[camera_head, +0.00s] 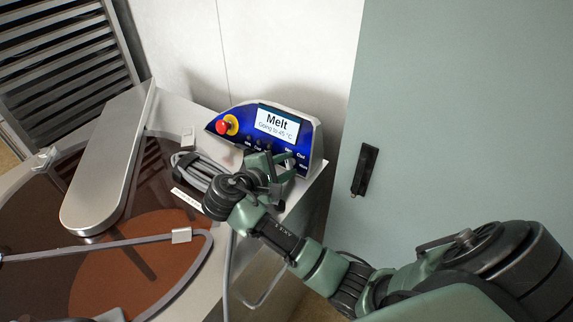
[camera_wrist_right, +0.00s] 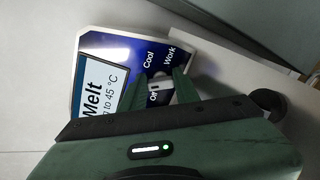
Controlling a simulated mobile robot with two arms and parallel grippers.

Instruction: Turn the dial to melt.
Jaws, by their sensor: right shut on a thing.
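The blue control panel (camera_head: 222,115) stands at the back corner of the machine. Its display (camera_head: 277,124) reads "Melt" and "Going to 45 °C". The display also shows in the right wrist view (camera_wrist_right: 98,85), partly cut off by my gripper. My right gripper (camera_head: 272,172) is at the lower part of the panel and covers the dial in the head view. In the right wrist view its fingers (camera_wrist_right: 158,92) are shut on the dial (camera_wrist_right: 158,83). The labels "Cool", "Off" and "Work" show around the dial; which way its pointer faces is unclear. My left gripper is not in view.
A red emergency button (camera_head: 222,127) on a yellow base sits at the panel's left. A coiled grey cable (camera_head: 190,165) lies left of my gripper. The bowl of brown chocolate (camera_head: 130,265) has a metal cover (camera_head: 110,160). A grey-green door (camera_head: 450,110) stands at right.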

